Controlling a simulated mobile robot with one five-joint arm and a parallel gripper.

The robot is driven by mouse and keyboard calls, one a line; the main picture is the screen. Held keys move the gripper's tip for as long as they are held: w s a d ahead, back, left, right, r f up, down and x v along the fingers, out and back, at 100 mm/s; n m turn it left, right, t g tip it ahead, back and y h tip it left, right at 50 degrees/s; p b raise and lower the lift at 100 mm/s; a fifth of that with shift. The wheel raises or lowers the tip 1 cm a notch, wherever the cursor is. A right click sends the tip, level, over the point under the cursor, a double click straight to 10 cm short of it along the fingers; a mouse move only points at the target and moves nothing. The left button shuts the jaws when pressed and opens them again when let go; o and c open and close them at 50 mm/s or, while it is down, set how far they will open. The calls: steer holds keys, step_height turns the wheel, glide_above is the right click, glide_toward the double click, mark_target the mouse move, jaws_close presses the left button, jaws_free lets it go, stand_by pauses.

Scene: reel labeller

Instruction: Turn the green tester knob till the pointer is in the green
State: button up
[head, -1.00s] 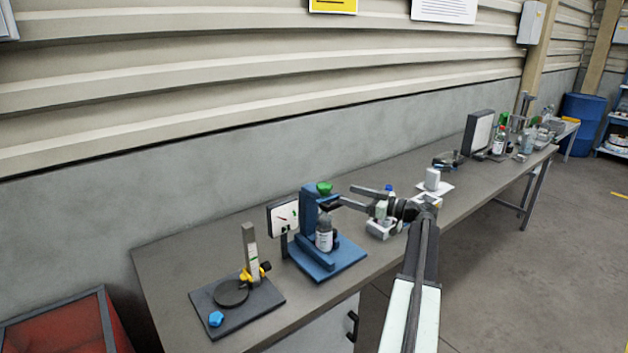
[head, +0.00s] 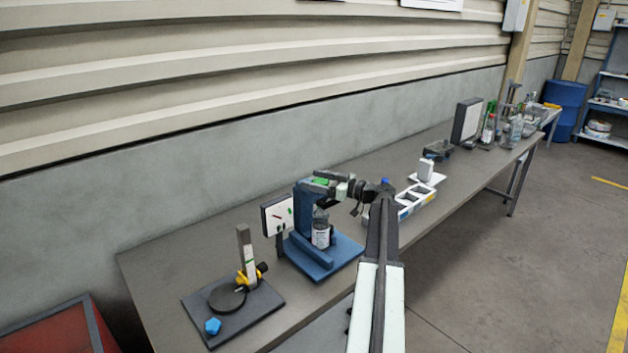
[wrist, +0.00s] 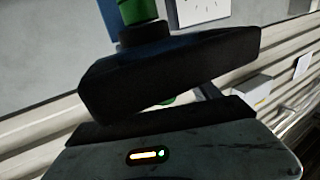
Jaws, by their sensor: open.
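The blue tester (head: 302,222) stands on the bench with a white-labelled bottle (head: 320,234) in it. Its green knob (head: 320,181) is on top, partly hidden by my gripper (head: 328,180). My gripper is open, with its dark fingers around or beside the knob; contact cannot be told. The white dial (head: 278,214) stands left of the column; its reddish pointer appears left of the green mark. In the wrist view the dial (wrist: 203,10) is cut off at the top. A bit of green shows between the black fingers (wrist: 168,100), and a green cylinder at the top edge.
A white tray (head: 416,200) lies to the right, near my arm. A monitor-like panel (head: 466,122) and bottles stand farther right.

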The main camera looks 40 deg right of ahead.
steer(key=shift+w+a, duration=0.15)
steer(key=shift+w, duration=0.35)
steer(key=c, duration=1.4)
